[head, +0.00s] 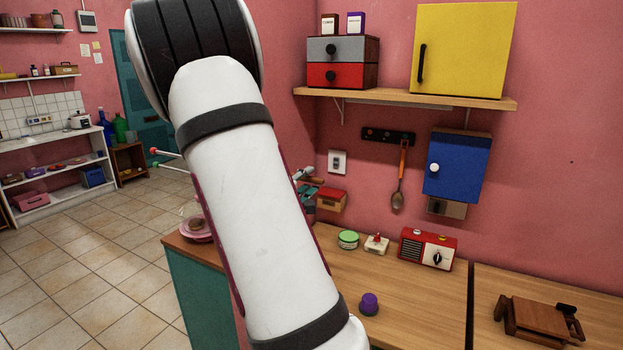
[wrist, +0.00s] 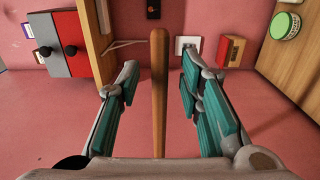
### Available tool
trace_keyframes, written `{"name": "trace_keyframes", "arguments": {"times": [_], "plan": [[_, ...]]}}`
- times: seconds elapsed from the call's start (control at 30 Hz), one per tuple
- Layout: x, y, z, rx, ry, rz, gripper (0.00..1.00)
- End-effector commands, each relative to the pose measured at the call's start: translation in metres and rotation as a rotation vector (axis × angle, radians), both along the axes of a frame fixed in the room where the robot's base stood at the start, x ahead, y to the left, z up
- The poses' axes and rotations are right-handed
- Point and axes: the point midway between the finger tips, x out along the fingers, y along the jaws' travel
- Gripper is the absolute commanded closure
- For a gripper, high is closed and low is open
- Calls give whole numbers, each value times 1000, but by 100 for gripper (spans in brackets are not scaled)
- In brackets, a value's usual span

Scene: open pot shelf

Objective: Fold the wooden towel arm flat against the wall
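The wooden towel arm (wrist: 159,110) shows in the wrist view as a long plain rod running between the two fingers of my gripper (wrist: 159,72). My gripper is open, with a visible gap between the rod and each teal finger pad. In the head view my white arm covers most of that area, so I cannot make out the wooden arm there. Part of my gripper (head: 307,192) shows just right of my arm, close to the wall. The rod's mount is not clear.
In the head view, two thin rods with red and green tips (head: 168,154) protrude left. A shelf (head: 400,97) hangs above; a counter (head: 400,290) holds a radio (head: 427,249).

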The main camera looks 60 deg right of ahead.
Motion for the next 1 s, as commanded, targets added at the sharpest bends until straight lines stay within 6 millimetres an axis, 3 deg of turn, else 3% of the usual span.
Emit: {"name": "trace_keyframes", "arguments": {"times": [0.2,0.5,0.67,1.0], "plan": [[1,-17,0,0,0,0,67],[2,-19,0,1,0,1,67],[2,-19,0,0,0,1,100],[6,-20,-1,1,-1,9,100]]}}
